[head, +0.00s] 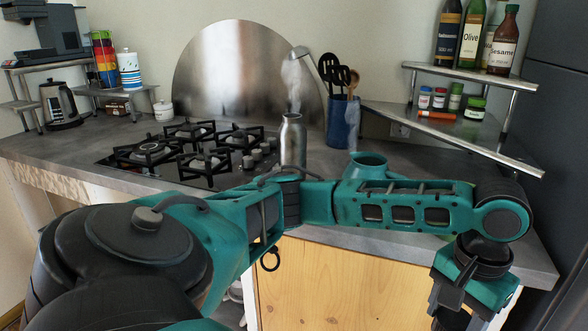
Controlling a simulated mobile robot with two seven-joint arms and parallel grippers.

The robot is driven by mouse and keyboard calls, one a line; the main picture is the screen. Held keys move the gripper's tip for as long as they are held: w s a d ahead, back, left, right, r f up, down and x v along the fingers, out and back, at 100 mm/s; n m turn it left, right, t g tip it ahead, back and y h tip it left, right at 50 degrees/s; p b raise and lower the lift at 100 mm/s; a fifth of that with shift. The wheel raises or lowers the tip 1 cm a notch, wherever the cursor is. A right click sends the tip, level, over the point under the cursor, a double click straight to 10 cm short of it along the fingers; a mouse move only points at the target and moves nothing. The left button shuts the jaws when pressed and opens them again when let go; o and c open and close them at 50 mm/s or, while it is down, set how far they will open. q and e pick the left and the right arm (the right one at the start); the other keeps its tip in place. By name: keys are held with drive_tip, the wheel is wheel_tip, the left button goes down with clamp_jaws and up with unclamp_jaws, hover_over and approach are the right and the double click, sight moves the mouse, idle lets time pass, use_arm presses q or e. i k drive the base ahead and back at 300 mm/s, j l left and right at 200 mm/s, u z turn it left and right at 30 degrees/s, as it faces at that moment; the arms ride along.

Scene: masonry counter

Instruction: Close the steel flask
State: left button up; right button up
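The steel flask (292,143) stands upright on the grey counter, just right of the hob. Its narrow neck shows a dark rim and looks uncapped. Its lower end is partly hidden behind my teal arm. No separate lid can be made out. My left arm comes in from the left and crosses in front of the counter. Its wrist bends down at the right, and my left gripper (462,314) is at the bottom edge, right of and well nearer than the flask. Its fingertips are cut off, so its opening is unclear. My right gripper is not seen.
The gas hob (200,153) lies left of the flask. A blue utensil holder (343,122) stands behind it to the right. A teal round-rimmed shape (367,161) shows behind my arm. Steel corner shelves (440,135) hold bottles and jars. Some counter right of the holder is clear.

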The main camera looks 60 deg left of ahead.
sight(292, 134)
drive_tip(key=k+j+u, duration=0.1)
drive_tip(key=j+u, duration=0.25)
drive_tip(key=j, duration=0.15)
drive_tip(key=j+u, duration=0.4)
drive_tip(key=j, duration=0.1)
